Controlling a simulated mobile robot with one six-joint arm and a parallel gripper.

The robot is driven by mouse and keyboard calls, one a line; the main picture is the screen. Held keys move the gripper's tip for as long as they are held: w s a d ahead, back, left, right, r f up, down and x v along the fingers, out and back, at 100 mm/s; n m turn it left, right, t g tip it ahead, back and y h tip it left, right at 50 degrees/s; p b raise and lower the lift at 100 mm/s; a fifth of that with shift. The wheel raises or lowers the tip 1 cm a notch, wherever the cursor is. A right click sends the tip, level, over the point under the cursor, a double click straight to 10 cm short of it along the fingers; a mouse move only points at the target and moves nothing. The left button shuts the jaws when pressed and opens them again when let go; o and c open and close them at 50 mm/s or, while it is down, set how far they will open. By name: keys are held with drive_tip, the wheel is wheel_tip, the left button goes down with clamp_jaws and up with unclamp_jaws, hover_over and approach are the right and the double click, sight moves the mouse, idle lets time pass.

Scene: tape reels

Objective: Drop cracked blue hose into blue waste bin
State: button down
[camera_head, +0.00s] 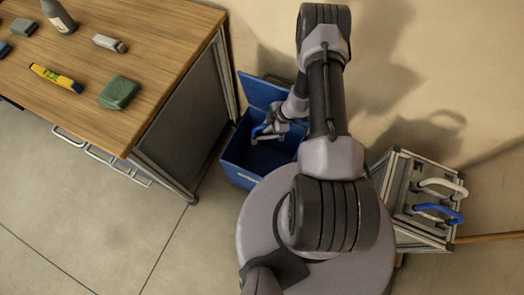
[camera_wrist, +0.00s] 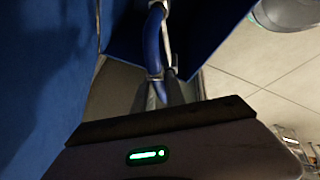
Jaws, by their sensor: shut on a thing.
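The blue waste bin (camera_head: 238,174) stands on the floor beside the workbench, with its lid (camera_head: 262,92) raised at the back. My gripper (camera_head: 268,130) is over the bin's opening, shut on a blue hose (camera_head: 257,131). In the wrist view, the blue hose (camera_wrist: 152,45) runs up from between my gripper's fingers (camera_wrist: 160,92), with pale metal-like parts beside it. Blue bin walls (camera_wrist: 45,80) surround it on the left and top right there. No crack can be made out. My arm partly hides the bin's right side.
The wooden workbench (camera_head: 100,120) at left holds a green pad (camera_head: 119,93), a yellow level (camera_head: 56,78), grey blocks and a bottle (camera_head: 58,16). A metal rack (camera_head: 412,238) at right carries a white hose (camera_head: 443,187) and another blue hose (camera_head: 440,214). Floor at lower left is clear.

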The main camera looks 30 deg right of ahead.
wheel_tip(320, 180, down, 6)
drive_tip(key=b, duration=0.4)
drive_tip(key=c, duration=1.3)
unclamp_jaws()
drive_tip(key=shift+r, duration=0.15)
drive_tip(key=p+v, duration=0.6)
drive_tip(key=v, duration=1.1)
drive_tip(key=shift+r, duration=0.15)
